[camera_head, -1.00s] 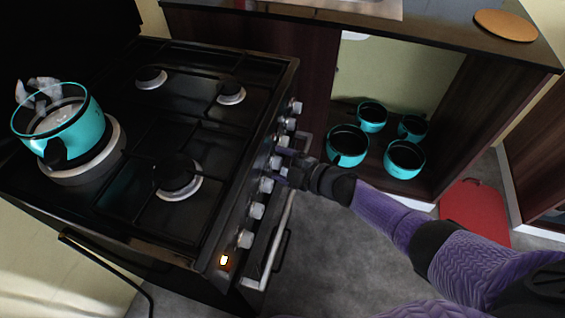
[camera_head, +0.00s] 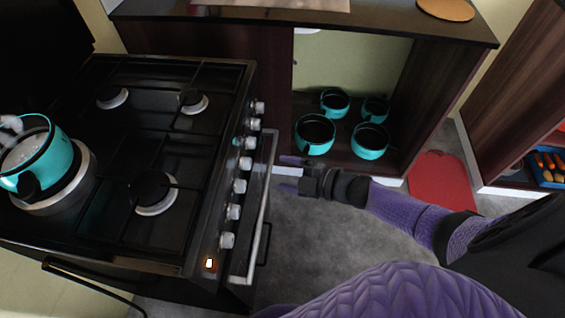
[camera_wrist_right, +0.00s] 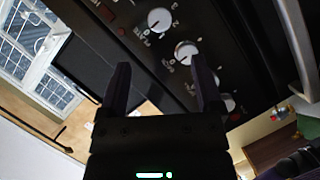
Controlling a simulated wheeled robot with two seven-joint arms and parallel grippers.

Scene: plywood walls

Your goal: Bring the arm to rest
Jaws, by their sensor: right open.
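My right gripper (camera_head: 288,174) is open and empty in the head view, in the free space just right of the stove front and its handle bar. My purple right arm reaches it from the lower right. In the right wrist view the two dark fingers of the right gripper (camera_wrist_right: 160,88) stand apart with nothing between them. Stove knobs (camera_wrist_right: 186,52) show beyond the fingers, not touched. My left gripper does not show.
The black stove (camera_head: 120,230) has a front handle bar (camera_head: 262,205) close to the gripper. A teal pot (camera_head: 48,160) sits on a left burner. Several teal pots (camera_head: 315,134) stand in the open cabinet. A red board (camera_head: 440,180) lies on the floor.

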